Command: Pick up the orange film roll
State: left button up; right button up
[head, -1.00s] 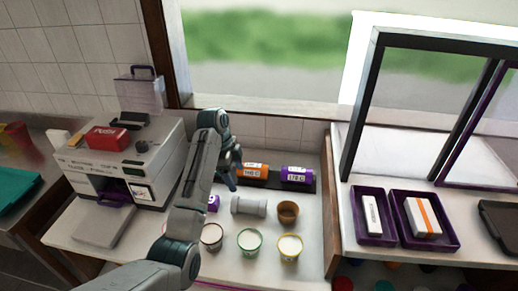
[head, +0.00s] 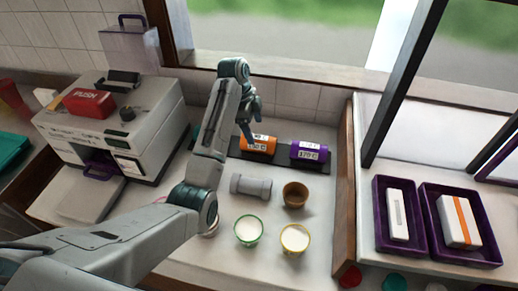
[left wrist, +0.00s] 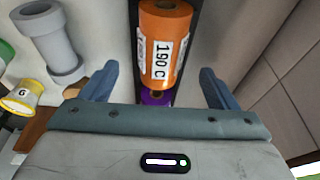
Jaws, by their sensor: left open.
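The orange film roll (head: 258,144) lies on a dark strip at the back of the counter, with a white label. My left gripper (head: 249,122) is just above and behind the orange roll in the head view. In the left wrist view my left gripper (left wrist: 158,80) is open, with one blue finger on each side of the roll's line; nothing is held. A purple film roll (head: 309,153) lies right of the orange one. My right gripper is not in view.
A machine with a red PUSH block (head: 89,103) is at left. A wooden divider (head: 344,190) stands at right.

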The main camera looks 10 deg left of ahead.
aim_at(257, 137)
pick_arm(q)
jog(key=shift+w+d+f, duration=0.1)
jog(key=shift+f, duration=0.5)
jog(key=p+x, duration=0.2)
jog(key=x, duration=0.2)
jog(key=shift+f+p, duration=0.2)
jog(key=shift+p, duration=0.1)
jog(key=shift+f, duration=0.35)
jog(key=shift+r, duration=0.1)
jog(key=c, duration=1.2)
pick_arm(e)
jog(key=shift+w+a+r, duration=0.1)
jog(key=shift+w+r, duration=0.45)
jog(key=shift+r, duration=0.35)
